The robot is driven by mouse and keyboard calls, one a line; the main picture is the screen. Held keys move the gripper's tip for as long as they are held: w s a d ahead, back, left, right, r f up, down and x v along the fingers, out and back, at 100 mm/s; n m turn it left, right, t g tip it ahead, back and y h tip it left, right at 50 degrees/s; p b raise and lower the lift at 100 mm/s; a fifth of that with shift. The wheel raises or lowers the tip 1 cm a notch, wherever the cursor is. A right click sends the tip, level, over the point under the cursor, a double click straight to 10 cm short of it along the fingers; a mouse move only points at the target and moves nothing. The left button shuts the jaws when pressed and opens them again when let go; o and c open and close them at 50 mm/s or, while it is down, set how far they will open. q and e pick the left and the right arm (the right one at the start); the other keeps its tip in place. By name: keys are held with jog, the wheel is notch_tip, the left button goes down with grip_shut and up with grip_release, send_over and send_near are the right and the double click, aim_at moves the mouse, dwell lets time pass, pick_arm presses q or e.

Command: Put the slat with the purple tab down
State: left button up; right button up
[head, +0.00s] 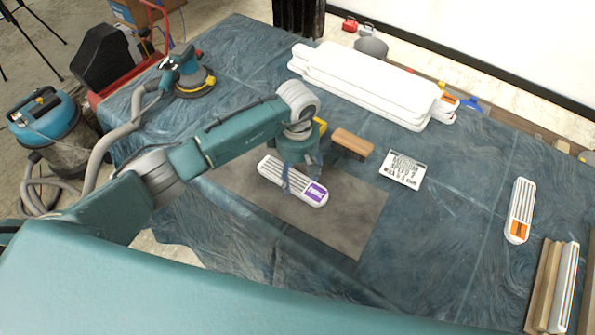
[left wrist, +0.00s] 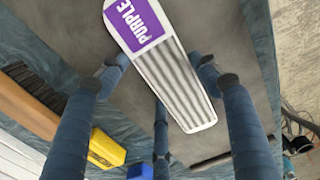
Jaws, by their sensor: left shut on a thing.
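The white ribbed slat with the purple tab (head: 270,170) is at the near middle of the table, over the grey mat (head: 350,218). Its tab (head: 316,194) points right and towards me. My left gripper (head: 301,186) is above the slat, shut across its middle. In the left wrist view the slat (left wrist: 174,75) lies between the fingers of my left gripper (left wrist: 160,75), with the "PURPLE" tab (left wrist: 134,22) at the top. I cannot tell whether its underside touches the mat. My right gripper is not in view.
A wood-backed brush (head: 352,143) and a lettered plate (head: 402,169) lie beyond the mat. An orange-tabbed slat (head: 520,208) and a wooden rack (head: 543,285) are at the right. White boards (head: 365,80) are stacked at the back. The mat's right part is clear.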

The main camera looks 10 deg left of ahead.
aim_at(298, 177)
pick_arm(q)
jog(key=shift+f, duration=0.1)
jog(key=o, duration=0.8)
jog(key=shift+b, duration=0.3)
jog(key=o, duration=0.4)
jog(key=shift+r, duration=0.3)
notch_tip(298, 177, up, 12)
jog(key=b, duration=0.3)
jog(key=shift+f, duration=0.15)
